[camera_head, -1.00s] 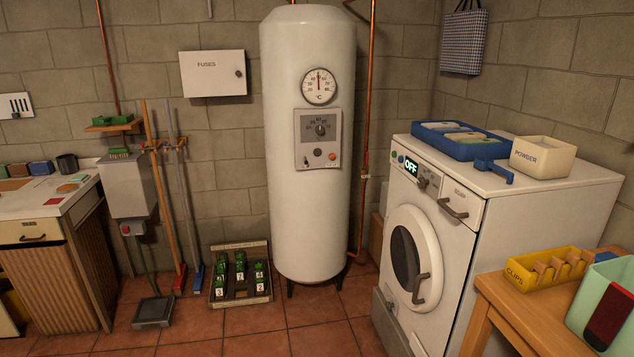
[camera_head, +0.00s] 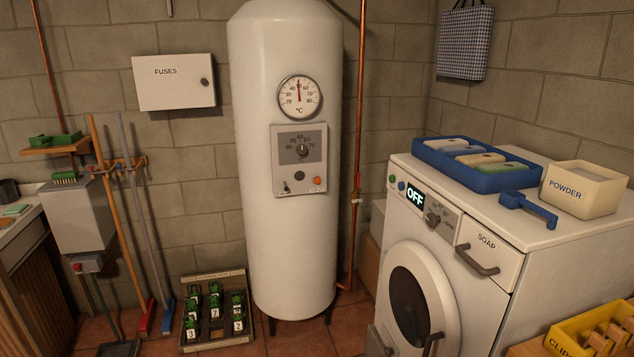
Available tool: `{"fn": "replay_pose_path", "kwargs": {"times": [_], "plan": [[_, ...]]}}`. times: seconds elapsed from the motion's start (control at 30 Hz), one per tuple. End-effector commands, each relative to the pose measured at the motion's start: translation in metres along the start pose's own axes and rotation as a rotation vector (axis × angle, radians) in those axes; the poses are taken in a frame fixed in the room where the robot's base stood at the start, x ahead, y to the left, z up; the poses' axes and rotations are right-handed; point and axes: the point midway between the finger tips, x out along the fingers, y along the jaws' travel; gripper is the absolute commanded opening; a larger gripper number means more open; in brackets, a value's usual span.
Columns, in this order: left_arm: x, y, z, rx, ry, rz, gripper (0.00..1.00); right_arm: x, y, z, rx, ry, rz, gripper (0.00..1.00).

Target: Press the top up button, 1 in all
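A tall white water tank (camera_head: 283,240) stands against the back wall. Its grey control panel (camera_head: 284,150) carries a dial knob (camera_head: 302,151), a dark round part (camera_head: 299,175), a small toggle (camera_head: 286,188) and an orange round button (camera_head: 317,181) at the lower right. A small label sits under the orange button, too small to read, so I cannot tell for certain that it is the top up button. A round thermometer gauge (camera_head: 299,97) sits above the panel. Neither of my grippers shows.
A washing machine (camera_head: 520,235) showing OFF stands at the right, bearing a blue tray (camera_head: 425,157), a blue scoop (camera_head: 528,209) and a powder box (camera_head: 584,190). A crate (camera_head: 187,345) of green numbered items is on the floor left of the tank. Brooms (camera_head: 112,220) lean further left.

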Motion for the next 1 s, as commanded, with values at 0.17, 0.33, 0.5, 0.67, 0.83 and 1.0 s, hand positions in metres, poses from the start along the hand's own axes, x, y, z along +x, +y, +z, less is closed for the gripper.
{"fn": "replay_pose_path", "kwargs": {"times": [0.17,0.33,0.5,0.67,0.83,1.0], "plan": [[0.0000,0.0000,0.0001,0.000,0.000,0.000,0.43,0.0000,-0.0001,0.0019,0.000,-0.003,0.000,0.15],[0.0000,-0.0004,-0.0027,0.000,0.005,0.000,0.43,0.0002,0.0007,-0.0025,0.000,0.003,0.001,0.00],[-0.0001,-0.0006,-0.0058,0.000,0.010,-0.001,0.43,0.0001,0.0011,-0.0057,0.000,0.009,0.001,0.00],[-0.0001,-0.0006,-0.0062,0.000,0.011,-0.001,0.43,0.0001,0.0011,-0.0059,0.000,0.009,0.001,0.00],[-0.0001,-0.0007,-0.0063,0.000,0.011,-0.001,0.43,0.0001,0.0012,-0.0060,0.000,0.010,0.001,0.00],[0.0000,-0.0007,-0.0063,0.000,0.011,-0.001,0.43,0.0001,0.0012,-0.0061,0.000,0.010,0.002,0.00]]}}
